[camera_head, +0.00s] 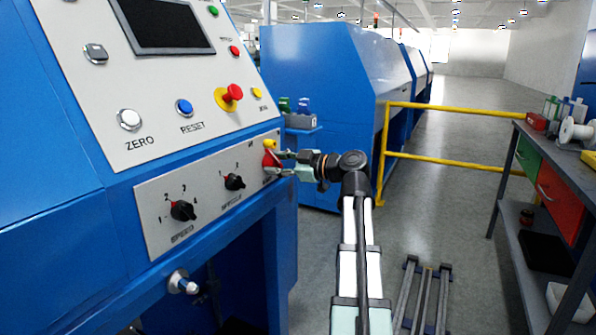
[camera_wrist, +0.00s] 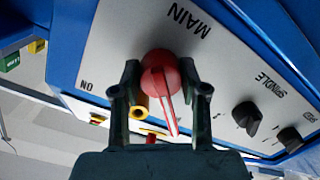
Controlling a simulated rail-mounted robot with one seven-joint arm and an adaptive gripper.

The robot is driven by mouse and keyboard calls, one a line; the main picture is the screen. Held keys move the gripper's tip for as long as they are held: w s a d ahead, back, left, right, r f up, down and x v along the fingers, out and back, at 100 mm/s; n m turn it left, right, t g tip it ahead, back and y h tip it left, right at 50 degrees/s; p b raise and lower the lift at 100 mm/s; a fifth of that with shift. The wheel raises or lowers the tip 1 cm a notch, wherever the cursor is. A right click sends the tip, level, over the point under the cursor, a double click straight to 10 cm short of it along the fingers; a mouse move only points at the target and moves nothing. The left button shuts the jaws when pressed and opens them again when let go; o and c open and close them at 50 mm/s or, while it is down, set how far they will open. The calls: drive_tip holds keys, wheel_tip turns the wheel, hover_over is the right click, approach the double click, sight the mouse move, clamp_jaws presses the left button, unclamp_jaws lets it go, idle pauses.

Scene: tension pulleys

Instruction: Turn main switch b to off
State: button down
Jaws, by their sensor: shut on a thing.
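The main switch, a red rotary knob (camera_wrist: 158,74), sits on the light grey lower panel (camera_head: 150,205) of the blue machine. In the head view the red knob (camera_head: 268,160) is at the panel's right end, partly covered by my gripper (camera_head: 284,164). In the wrist view my gripper's (camera_wrist: 160,84) two dark fingers stand on either side of the knob, shut on it. The knob's pale pointer line points down and slightly right in that view. The word MAIN is above it, upside down, and ON is to its left. No OFF label is readable.
A yellow cylindrical part (camera_wrist: 139,106) is close beside the knob, near one finger. Black spindle (camera_head: 234,182) and speed (camera_head: 183,210) knobs are on the same panel. A red emergency button (camera_head: 232,93) is above. A yellow railing (camera_head: 440,160) and workbench (camera_head: 560,165) stand right.

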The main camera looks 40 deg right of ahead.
idle(0.3)
drive_tip(key=c, duration=0.6)
unclamp_jaws()
drive_tip(key=shift+w, duration=0.1)
drive_tip(key=v, duration=1.2)
